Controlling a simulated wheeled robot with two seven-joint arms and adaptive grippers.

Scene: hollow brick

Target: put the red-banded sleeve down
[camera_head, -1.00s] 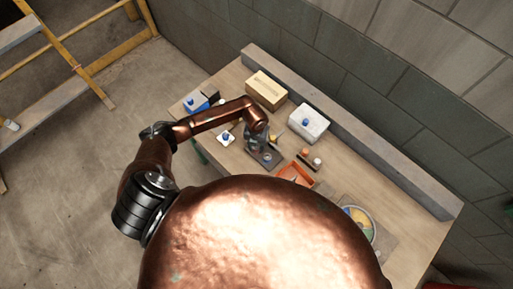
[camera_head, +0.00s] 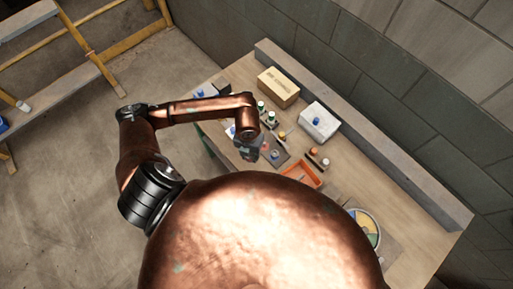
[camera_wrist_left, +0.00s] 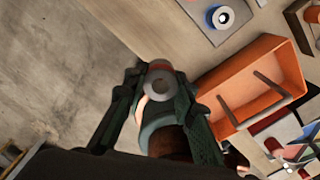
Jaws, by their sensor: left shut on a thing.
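In the head view my left gripper (camera_head: 250,152) hangs over the table's near edge, beside a dark grey plate (camera_head: 276,158). The sleeve is too small there to tell clearly. A plate with a blue-and-white ring (camera_wrist_left: 220,17) is at the top of the wrist view. My right gripper is not in view.
An orange tray (camera_head: 302,173) lies right of the plate; it also shows in the wrist view (camera_wrist_left: 225,82). Behind stand a tan box (camera_head: 278,88), a white box with a blue knob (camera_head: 318,122) and green-topped pieces (camera_head: 262,107). A round coloured dial (camera_head: 365,226) is at right.

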